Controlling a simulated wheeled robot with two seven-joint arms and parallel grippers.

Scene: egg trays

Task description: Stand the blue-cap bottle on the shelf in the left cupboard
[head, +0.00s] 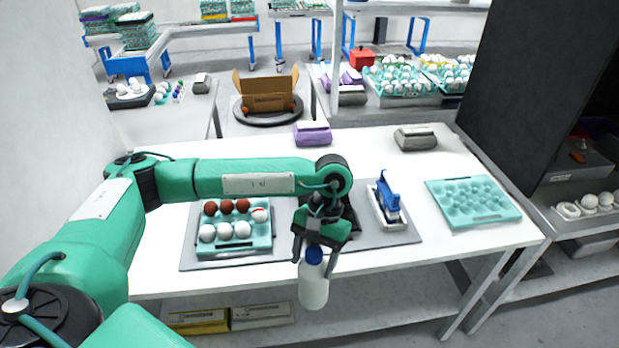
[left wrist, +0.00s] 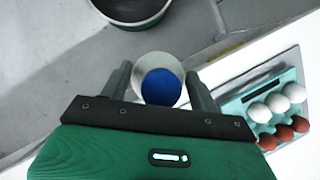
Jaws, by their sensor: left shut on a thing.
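The blue-cap bottle (head: 313,289) is white with a blue cap and hangs upright in front of the table's front edge. My left gripper (head: 315,258) is shut on it near the cap. In the left wrist view the bottle's blue cap (left wrist: 161,87) sits between the two fingers of my left gripper (left wrist: 160,85), seen from above. A cupboard on the left with a shelf cannot be made out for certain in these views. My right gripper is not in view.
The white table (head: 160,270) holds an egg tray (head: 232,252) with red and white eggs, a blue-and-white device (head: 388,206) and an empty teal tray (head: 473,202). Boxes (head: 262,316) lie on the lower shelf. A round dark-rimmed container (left wrist: 130,12) shows in the wrist view.

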